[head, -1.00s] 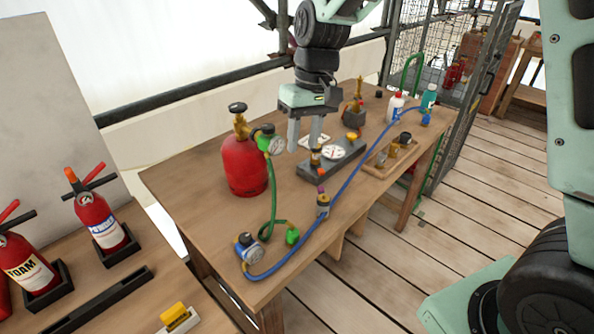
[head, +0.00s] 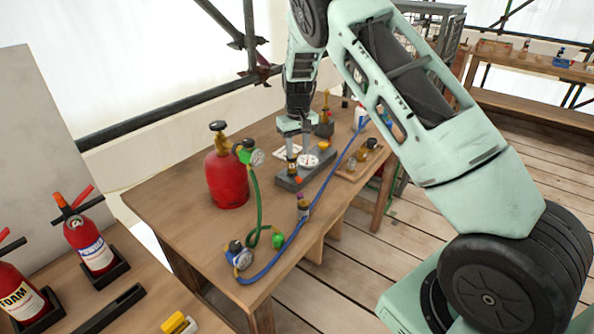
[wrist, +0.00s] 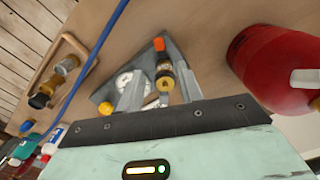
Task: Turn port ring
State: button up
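A dark grey block (head: 289,184) on the workbench carries a white dial gauge (head: 309,160), a yellow knob (head: 323,145) and a brass-and-black port fitting (head: 292,166) with an orange piece (head: 298,180) beside it. My gripper (head: 296,150) is right over the block, fingers pointing down at the fitting. In the wrist view the gripper (wrist: 158,92) is open, with the fitting (wrist: 165,78) showing between its two fingers and the gauge (wrist: 122,80) partly behind the left finger. I cannot tell whether either finger touches the fitting. Which band is the ring is unclear.
A red gas cylinder (head: 228,180) with a green hose stands left of the block. A blue hose (head: 325,190) runs along the right side. A wooden tray of brass fittings (head: 360,158) lies to the right.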

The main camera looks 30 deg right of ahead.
aim_at(298, 177)
notch_tip(298, 177, down, 9)
jog(key=shift+f+p, duration=0.1)
jog(key=shift+p, duration=0.75)
jog(key=shift+c, duration=0.3)
grip_shut()
